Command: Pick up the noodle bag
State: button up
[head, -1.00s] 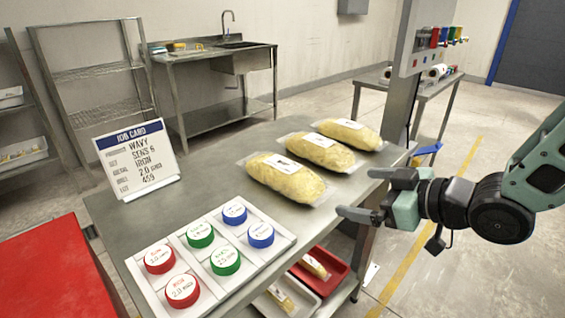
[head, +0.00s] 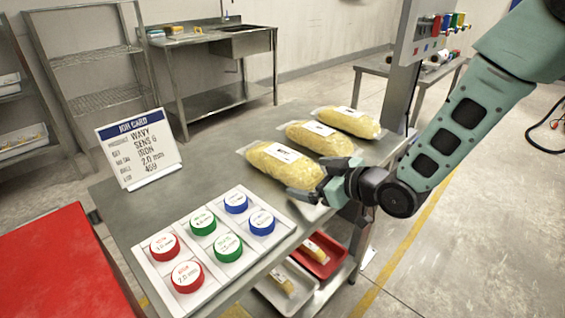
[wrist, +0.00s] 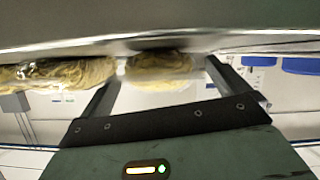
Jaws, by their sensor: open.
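Three clear bags of yellow noodles with white labels lie in a row on the steel table. The nearest noodle bag (head: 272,164) is beside my gripper (head: 312,180), which overlaps its right end in the head view. The middle bag (head: 312,139) and the far bag (head: 351,124) lie behind it. My gripper is open and holds nothing. In the wrist view one noodle bag (wrist: 160,66) shows beyond and between the open fingers, and another bag (wrist: 62,74) lies left of them. I cannot tell whether a finger touches a bag.
A white tray (head: 190,301) with red, green and blue discs sits on the table's front part. A job card (head: 139,149) stands at the left. Red and white bins (head: 330,268) are below the table.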

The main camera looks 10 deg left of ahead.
jog(key=shift+w+a+f, duration=0.2)
jog(key=shift+w+a, duration=0.1)
jog(key=shift+a, duration=0.05)
